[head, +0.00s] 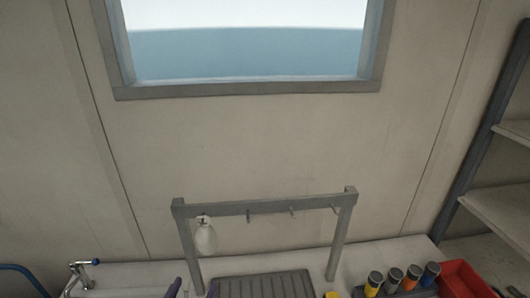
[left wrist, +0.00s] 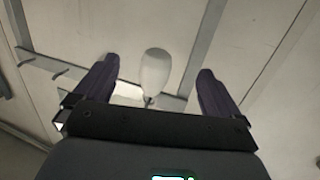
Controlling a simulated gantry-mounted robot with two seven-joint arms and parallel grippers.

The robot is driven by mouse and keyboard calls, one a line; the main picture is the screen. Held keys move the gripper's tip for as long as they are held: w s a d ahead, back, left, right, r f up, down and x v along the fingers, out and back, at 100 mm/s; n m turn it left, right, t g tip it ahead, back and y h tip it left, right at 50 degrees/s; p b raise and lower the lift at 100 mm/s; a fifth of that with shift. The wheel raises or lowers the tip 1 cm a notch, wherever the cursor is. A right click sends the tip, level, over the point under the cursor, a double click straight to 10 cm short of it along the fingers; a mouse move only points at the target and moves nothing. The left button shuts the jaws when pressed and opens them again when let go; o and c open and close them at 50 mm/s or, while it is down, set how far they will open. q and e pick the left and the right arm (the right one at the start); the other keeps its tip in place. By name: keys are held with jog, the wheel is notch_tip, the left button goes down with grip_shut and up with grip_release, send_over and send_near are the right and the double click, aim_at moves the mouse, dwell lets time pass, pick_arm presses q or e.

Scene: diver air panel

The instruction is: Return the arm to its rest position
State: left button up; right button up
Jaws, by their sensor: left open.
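My left gripper (head: 193,289) shows at the bottom edge of the head view as two dark purple fingertips. In the left wrist view its fingers (left wrist: 156,88) are spread wide apart with nothing held between them. A white rounded item (head: 205,238) hangs from the left end of the grey peg rack (head: 265,206). It shows in the left wrist view (left wrist: 156,68) beyond the gap between the fingers, touching neither. In the head view the fingertips are below the hanging item. My right gripper is in neither view.
Under the rack is a grey ribbed tray (head: 262,286). To the right stand several colour-banded cylinders (head: 393,280) and a red bin (head: 464,279). Shelves (head: 500,212) stand at far right. A metal tap-like fitting (head: 80,272) is at left. Other rack pegs are bare.

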pick_arm(q)
jog(key=s+f+g, duration=0.4)
jog(key=s, duration=0.6)
jog(key=s+f+m+g+y, duration=0.1)
jog(key=s+f+g, duration=0.3)
jog(key=s, duration=0.6)
jog(key=s+f+g, duration=0.3)
jog(key=s+g, duration=0.2)
jog(key=s, duration=0.5)
notch_tip(320, 180, up, 14)
jog(key=p, duration=1.4)
jog(key=shift+w+a, duration=0.25)
jog(key=shift+w, duration=0.05)
